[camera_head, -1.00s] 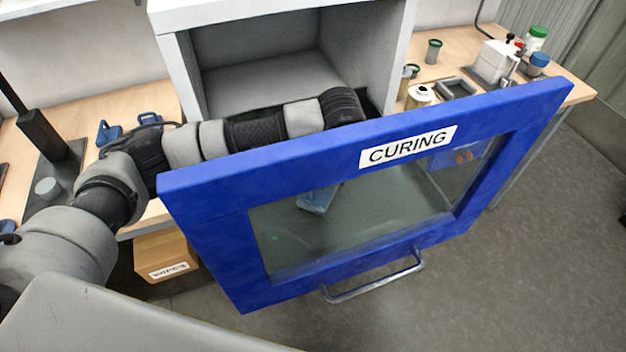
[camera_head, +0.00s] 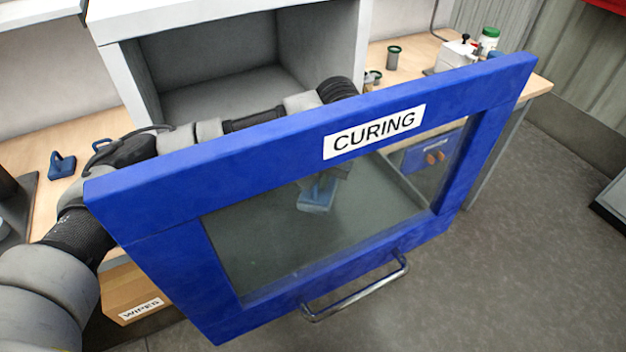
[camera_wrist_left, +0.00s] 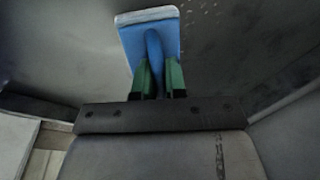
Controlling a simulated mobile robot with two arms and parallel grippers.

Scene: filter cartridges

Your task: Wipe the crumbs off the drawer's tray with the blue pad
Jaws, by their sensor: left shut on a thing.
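The drawer's blue front (camera_head: 240,165), labelled CURING, stands in front of the grey cabinet and has a glass window. Through the glass I see the dark grey tray floor (camera_head: 265,245). My left arm reaches over behind the blue front. My left gripper (camera_wrist_left: 158,75) has green fingers, shut on the upright grip of the blue pad (camera_wrist_left: 132,38). The pad also shows through the glass (camera_head: 316,199), low over or on the tray; contact is unclear. Small pale specks, perhaps crumbs (camera_wrist_left: 205,14), lie beyond the pad in the wrist view. My right gripper is not in view.
The open cabinet (camera_head: 215,80) is behind the drawer. A metal handle (camera_head: 355,290) sticks out at the front. A box labelled WIPES (camera_head: 135,295) is at lower left. Jars and a white device (camera_head: 455,55) stand on the bench at right.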

